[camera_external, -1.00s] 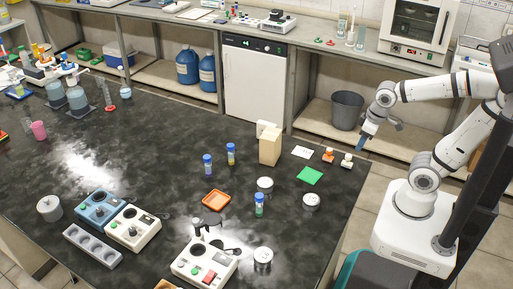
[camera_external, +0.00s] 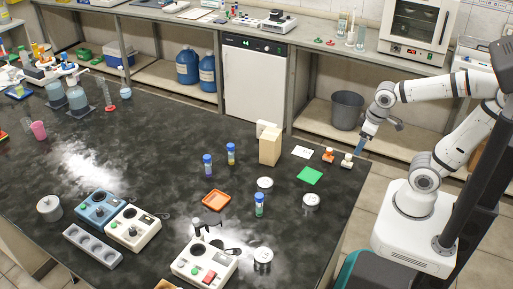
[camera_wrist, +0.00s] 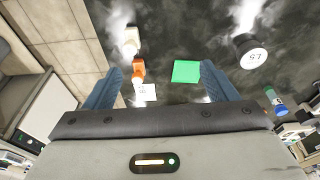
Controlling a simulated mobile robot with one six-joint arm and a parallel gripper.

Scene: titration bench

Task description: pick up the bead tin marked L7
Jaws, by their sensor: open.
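Several small round metal tins stand on the dark bench in the external view: one tin (camera_external: 265,184) near the cardboard-coloured block, one tin (camera_external: 311,201) near the right edge, and one tin (camera_external: 263,258) at the front. Their labels are too small to read there. The wrist view shows a tin (camera_wrist: 250,54) at upper right with a white lid; its mark appears turned around and I cannot read it surely as L7. My gripper (camera_external: 361,144) is open and empty, high at the bench's right edge. Its blue fingers (camera_wrist: 160,88) are wide apart in the wrist view, touching nothing.

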